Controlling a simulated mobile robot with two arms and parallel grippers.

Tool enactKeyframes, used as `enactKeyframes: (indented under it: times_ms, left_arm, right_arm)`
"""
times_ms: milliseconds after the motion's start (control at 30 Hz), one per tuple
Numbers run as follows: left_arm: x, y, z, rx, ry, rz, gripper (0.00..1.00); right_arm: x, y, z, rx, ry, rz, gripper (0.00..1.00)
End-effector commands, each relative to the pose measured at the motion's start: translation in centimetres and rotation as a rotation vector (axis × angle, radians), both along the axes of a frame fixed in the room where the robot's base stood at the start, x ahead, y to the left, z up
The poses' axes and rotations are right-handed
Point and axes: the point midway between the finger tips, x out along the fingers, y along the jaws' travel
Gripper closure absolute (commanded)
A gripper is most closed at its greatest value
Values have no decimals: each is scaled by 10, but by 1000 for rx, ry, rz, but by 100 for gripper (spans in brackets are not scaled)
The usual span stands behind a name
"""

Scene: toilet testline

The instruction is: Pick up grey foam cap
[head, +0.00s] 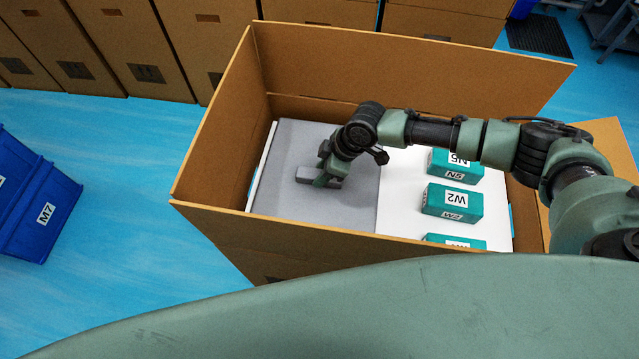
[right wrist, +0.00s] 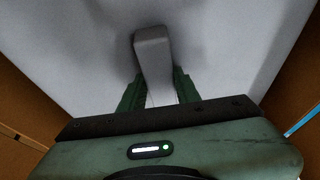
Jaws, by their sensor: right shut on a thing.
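The grey foam cap (head: 285,198) is a flat grey slab with a raised bar-shaped handle, lying inside the open cardboard box on its left side. It also fills most of the right wrist view (right wrist: 80,75). Its handle (right wrist: 154,62) stands between the green fingers there. My right gripper (head: 326,178) reaches down into the box from the right and is shut on the handle; in the right wrist view its fingers (right wrist: 158,92) press on both sides of it. The far end of the handle shows beyond the fingers. My left gripper is not in view.
The cardboard box (head: 400,62) has tall walls around the cap. Right of the cap, teal boxes (head: 452,202) with white labels sit on a white surface (head: 400,200). A blue bin (head: 35,205) marked M7 stands on the floor at left. Cardboard boxes (head: 115,35) line the back.

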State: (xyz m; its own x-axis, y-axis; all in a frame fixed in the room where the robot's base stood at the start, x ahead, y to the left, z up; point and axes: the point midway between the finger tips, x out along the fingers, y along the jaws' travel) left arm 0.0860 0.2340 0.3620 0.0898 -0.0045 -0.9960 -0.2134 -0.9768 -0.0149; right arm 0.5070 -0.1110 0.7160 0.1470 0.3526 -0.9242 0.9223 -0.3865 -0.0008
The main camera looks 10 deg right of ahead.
Motion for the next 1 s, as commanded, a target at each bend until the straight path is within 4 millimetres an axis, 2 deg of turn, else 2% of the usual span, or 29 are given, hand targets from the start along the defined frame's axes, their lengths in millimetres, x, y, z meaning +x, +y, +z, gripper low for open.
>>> enactKeyframes:
  times_ms: [467, 667, 867, 1000]
  left_arm:
    - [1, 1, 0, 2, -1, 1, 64]
    - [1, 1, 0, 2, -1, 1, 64]
    - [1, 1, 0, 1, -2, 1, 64]
    - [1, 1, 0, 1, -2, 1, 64]
  right_arm:
    - [1, 0, 1, 1, -2, 0, 100]
    - [1, 0, 10, 2, -2, 1, 100]
    - [1, 0, 40, 3, -5, 1, 100]
    - [2, 0, 74, 3, -6, 1, 100]
